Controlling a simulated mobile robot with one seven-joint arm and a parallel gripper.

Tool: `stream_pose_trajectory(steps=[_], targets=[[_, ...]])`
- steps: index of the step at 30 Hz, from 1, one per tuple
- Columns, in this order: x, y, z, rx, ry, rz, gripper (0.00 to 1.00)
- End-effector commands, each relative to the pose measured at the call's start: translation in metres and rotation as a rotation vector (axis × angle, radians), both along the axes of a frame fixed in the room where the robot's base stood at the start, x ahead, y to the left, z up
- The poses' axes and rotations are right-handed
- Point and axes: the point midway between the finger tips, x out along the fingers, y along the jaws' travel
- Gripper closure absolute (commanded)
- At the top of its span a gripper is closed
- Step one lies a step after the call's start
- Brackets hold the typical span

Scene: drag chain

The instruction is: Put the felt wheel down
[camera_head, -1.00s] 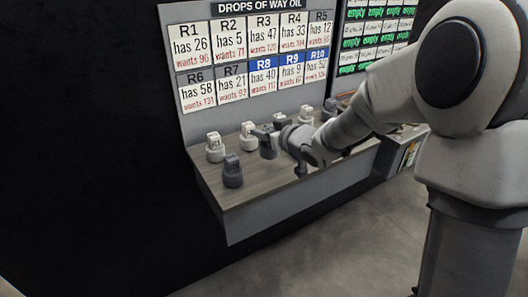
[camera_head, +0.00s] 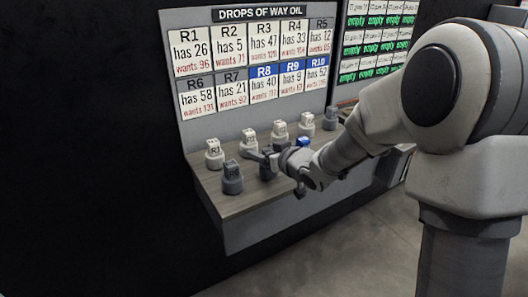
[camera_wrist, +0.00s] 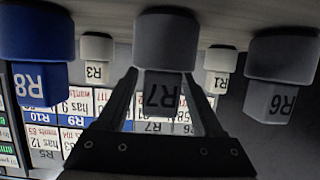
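No felt wheel can be made out in either view. My gripper (camera_head: 263,161) is low over the wooden shelf (camera_head: 226,200), at the dark grey R7 unit. In the wrist view, which is upside down, my gripper's two fingers (camera_wrist: 162,78) stand apart, one on each side of the R7 unit's labelled block (camera_wrist: 164,92). Their tips reach close to its wider round base. Whether they touch the block or leave a small gap cannot be told. In the head view the R7 unit (camera_head: 267,172) is partly hidden by my gripper.
Close by stand the blue R8 (camera_wrist: 38,75), dark grey R6 (camera_head: 232,180), and white R1 (camera_head: 214,154), R2 (camera_head: 248,142) and R3 (camera_head: 279,131) units. A "Drops of way oil" board (camera_head: 250,65) rises behind. The shelf's front-left corner is bare.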

Motion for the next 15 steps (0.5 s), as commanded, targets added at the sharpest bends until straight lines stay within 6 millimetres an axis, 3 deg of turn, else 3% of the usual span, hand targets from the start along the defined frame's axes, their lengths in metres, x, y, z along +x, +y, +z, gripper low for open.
stream_pose_trajectory(steps=[10, 15], targets=[[-0.002, -0.002, 0.006, 0.0, 0.0, -0.001, 0.32], [-0.024, -0.018, 0.018, -0.001, -0.001, -0.003, 0.32]])
